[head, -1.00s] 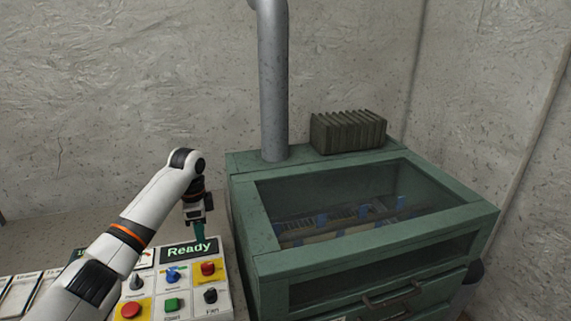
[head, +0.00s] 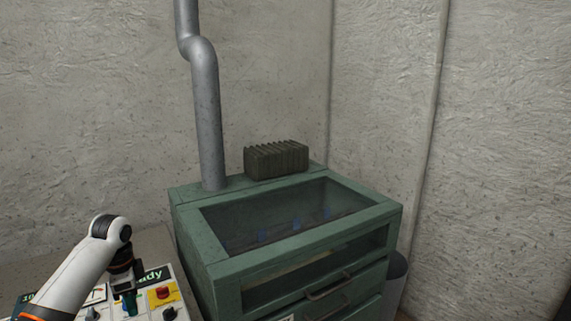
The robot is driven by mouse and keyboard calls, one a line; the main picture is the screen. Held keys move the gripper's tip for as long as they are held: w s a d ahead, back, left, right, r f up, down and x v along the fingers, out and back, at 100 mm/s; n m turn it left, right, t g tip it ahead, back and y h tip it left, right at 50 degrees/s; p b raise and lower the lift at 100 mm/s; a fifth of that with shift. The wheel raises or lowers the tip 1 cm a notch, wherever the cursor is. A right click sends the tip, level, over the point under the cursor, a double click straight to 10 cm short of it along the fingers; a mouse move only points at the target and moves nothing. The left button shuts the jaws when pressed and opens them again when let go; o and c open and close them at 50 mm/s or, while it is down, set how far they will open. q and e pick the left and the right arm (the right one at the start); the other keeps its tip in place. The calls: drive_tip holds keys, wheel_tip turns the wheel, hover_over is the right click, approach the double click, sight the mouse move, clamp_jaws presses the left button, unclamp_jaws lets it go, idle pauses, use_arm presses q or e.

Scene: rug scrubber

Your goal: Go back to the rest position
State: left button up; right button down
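My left arm comes in from the lower left, and my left gripper (head: 127,294) points down over the control panel (head: 185,309). Its fingers are small and dark against the panel, so I cannot tell whether they are open or shut. The panel's display (head: 153,275) is partly hidden behind my arm; the letters "ady" show. A red button on a yellow plate (head: 162,293) and a black knob (head: 169,313) sit to the right of the gripper. My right gripper is out of view.
A green machine (head: 190,222) with a glass-topped lid and front handles stands right of the panel. A grey pipe (head: 207,125) rises from it, and a ribbed dark block (head: 276,160) sits on top. A grey bin (head: 396,275) stands at its right. Walls close off the back and right.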

use_arm(q)
drive_tip(key=s+d+f+n+t, duration=0.1)
drive_tip(key=s+d+f+n, duration=0.1)
drive_tip(key=s+d+f, duration=1.3)
drive_tip(key=s+r+n+t, duration=0.2)
drive_tip(key=s+n, duration=0.6)
drive_tip(key=s, duration=1.1)
wheel_tip(320, 180, down, 26)
drive_tip(key=g, duration=0.1)
drive_tip(key=s+a+f+g+b, duration=0.1)
drive_tip(key=s+a+f, duration=0.1)
drive_tip(key=s+f, duration=1.6)
drive_tip(key=shift+m+b, duration=0.3)
drive_tip(key=shift+b, duration=0.05)
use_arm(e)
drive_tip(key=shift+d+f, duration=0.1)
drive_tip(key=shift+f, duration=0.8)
